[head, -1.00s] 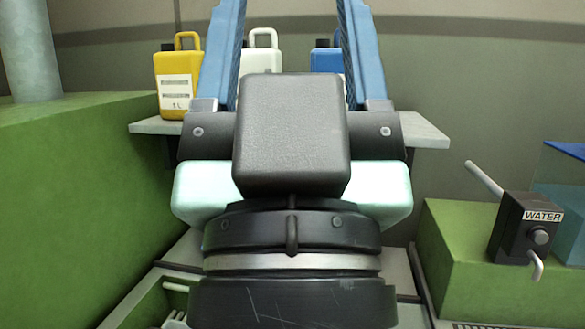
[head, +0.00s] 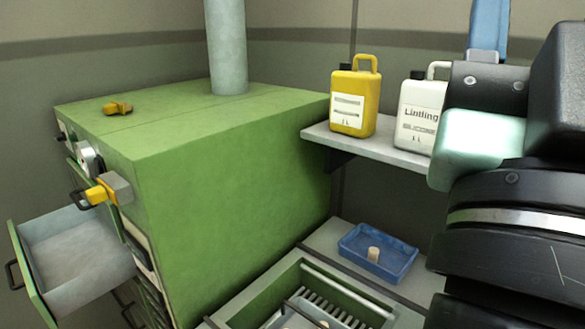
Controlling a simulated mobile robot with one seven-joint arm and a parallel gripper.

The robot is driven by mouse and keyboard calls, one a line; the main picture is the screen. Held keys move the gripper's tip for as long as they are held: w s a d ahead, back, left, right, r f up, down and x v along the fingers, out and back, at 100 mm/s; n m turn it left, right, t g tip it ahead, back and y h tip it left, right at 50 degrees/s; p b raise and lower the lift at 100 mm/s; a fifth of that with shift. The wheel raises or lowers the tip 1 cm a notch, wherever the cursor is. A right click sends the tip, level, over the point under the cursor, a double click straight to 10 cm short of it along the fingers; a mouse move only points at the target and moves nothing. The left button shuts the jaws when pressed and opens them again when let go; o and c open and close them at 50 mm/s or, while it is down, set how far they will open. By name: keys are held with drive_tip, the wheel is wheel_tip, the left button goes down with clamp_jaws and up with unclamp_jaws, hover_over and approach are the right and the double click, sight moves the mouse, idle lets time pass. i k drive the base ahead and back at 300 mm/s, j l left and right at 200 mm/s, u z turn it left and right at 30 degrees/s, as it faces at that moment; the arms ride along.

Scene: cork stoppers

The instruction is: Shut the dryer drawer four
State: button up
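The green dryer cabinet (head: 230,190) stands at the left in the head view. One drawer (head: 80,255) is pulled far out of its front, with a pale, empty-looking inside, a green front panel and a black handle (head: 12,275). I see no number on it, so I cannot tell whether it is drawer four. Other drawer fronts below it are mostly hidden. My gripper (head: 490,28) is at the right, well apart from the drawer. Only one blue finger shows, set wide of the palm's middle; the fingertips and the other finger are out of frame.
A yellow-and-grey fitting (head: 105,190) juts from the cabinet's front edge, above the open drawer. A grey pipe (head: 226,45) rises from its top. A shelf (head: 310,133) holds a yellow jug (head: 354,98) and a white jug (head: 418,105). A blue tray (head: 350,252) holds a cork.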

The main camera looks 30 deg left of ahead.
sight(68, 258)
drive_tip(key=u, duration=0.4)
drive_tip(key=k+u, duration=0.15)
drive_tip(key=u, duration=0.7)
drive_tip(key=k+j+u, duration=0.1)
drive_tip(key=u, duration=0.35)
drive_tip(key=j+u, duration=0.1)
drive_tip(key=u, duration=0.3)
drive_tip(key=k+j, duration=0.05)
